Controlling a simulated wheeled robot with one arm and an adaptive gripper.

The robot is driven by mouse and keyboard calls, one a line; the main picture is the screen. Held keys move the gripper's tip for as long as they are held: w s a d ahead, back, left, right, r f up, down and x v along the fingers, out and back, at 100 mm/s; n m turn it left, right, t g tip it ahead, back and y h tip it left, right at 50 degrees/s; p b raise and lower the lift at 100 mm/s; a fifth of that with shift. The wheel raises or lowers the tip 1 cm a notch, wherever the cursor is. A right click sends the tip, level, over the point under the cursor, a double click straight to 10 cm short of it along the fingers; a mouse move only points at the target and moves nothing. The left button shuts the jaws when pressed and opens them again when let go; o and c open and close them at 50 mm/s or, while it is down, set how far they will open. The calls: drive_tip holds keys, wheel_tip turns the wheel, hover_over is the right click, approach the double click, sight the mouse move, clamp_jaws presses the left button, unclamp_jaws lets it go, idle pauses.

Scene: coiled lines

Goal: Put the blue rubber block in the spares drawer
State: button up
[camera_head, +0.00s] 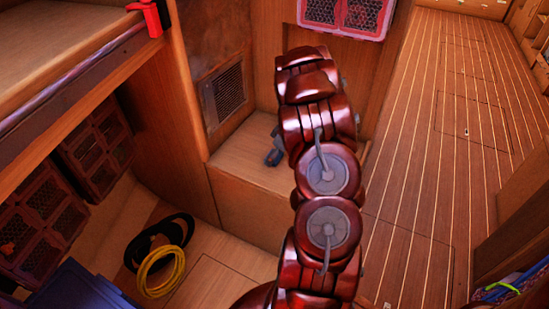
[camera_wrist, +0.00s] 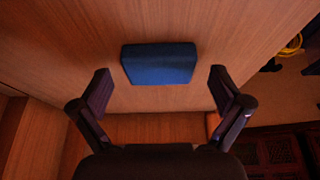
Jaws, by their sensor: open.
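The blue rubber block (camera_wrist: 160,63) lies on a wooden surface in the wrist view, just beyond the gap between my fingertips. My gripper (camera_wrist: 161,88) is open, with one finger on each side of that gap and clear space between each finger and the block. In the head view a small grey part of my gripper (camera_head: 274,152) shows low over the wooden ledge, beside my red arm. The block cannot be made out there; my arm and gripper cover much of that spot. I cannot identify the spares drawer in either view.
The wooden ledge (camera_head: 240,166) has a vent grille (camera_head: 224,92) behind it. A yellow coil (camera_head: 161,272) and a black coil (camera_head: 139,248) lie lower left, near dark red crates (camera_head: 45,222). A pink-red crate (camera_head: 347,15) is above. The plank floor at right is mostly clear.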

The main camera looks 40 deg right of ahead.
drive_tip(key=shift+c, duration=0.4)
drive_tip(key=c, duration=1.2)
drive_tip(key=shift+r, duration=0.1)
wheel_tip(320, 180, up, 3)
drive_tip(key=shift+r, duration=0.15)
drive_tip(key=shift+s+a+r, duration=0.1)
drive_tip(key=shift+s+r, duration=0.05)
drive_tip(key=shift+s, duration=0.1)
drive_tip(key=s+a, duration=0.1)
drive_tip(key=s, duration=0.4)
drive_tip(key=s+a+r, duration=0.1)
drive_tip(key=s+a, duration=0.1)
drive_tip(key=s, duration=0.2)
drive_tip(key=s+a, duration=0.2)
drive_tip(key=s, duration=0.3)
drive_tip(key=shift+s+a+r, duration=0.1)
drive_tip(key=shift+s+r, duration=0.05)
drive_tip(key=shift+s, duration=0.15)
